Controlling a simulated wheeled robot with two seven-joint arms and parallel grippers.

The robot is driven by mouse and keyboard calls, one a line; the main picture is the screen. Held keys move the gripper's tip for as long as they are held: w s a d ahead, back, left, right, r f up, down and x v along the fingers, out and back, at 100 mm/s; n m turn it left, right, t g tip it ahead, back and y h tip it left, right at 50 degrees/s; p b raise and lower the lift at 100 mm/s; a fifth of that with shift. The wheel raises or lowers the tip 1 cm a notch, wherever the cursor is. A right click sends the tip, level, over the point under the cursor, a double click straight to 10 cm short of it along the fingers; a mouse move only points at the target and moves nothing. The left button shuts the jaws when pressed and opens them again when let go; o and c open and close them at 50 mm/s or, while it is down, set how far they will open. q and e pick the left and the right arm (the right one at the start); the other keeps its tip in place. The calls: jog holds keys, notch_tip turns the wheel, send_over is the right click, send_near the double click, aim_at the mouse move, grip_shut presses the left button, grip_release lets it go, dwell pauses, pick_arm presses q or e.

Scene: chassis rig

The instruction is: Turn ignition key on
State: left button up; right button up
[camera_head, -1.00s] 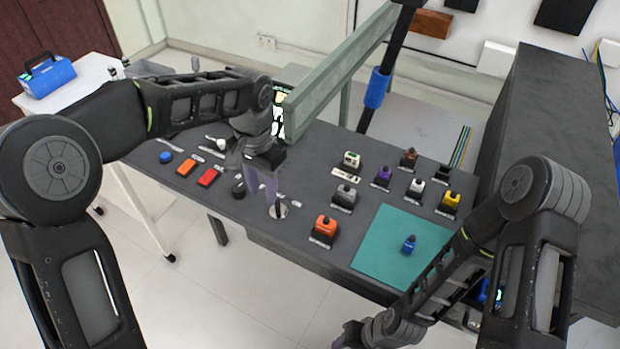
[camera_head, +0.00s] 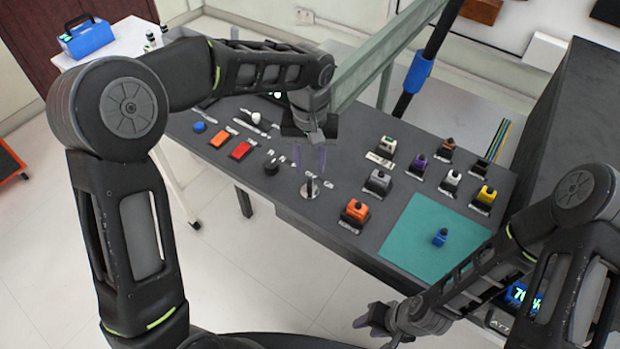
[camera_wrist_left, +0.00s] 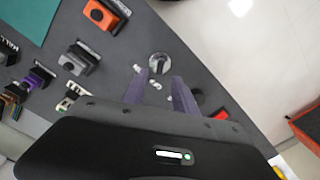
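The ignition switch is a round silver disc with a small upright piece on it (camera_head: 312,190), on the dark bench near its front edge. It also shows in the left wrist view (camera_wrist_left: 159,62), just beyond my fingertips. My left gripper (camera_head: 309,170) is above and just behind the disc, pointing down, its two purplish fingers apart with nothing between them. In the left wrist view the open fingers (camera_wrist_left: 160,78) point toward the disc without visibly gripping it. My right gripper (camera_head: 362,320) hangs low in front of the bench, away from the switch; its finger gap is unclear.
A black knob (camera_head: 271,166), red button block (camera_head: 240,150) and orange block (camera_head: 219,138) lie left of the switch. An orange-topped block (camera_head: 354,212) stands to its right. A teal mat (camera_head: 415,225) carries a blue piece (camera_head: 440,237). A green-grey beam (camera_head: 385,55) rises behind my left gripper.

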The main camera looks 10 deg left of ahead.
aim_at(310, 182)
pick_arm(q)
notch_tip(310, 182, down, 7)
jog(key=shift+r+p, duration=0.2)
jog(key=shift+p, duration=0.25)
jog(key=shift+c, duration=0.5)
grip_shut()
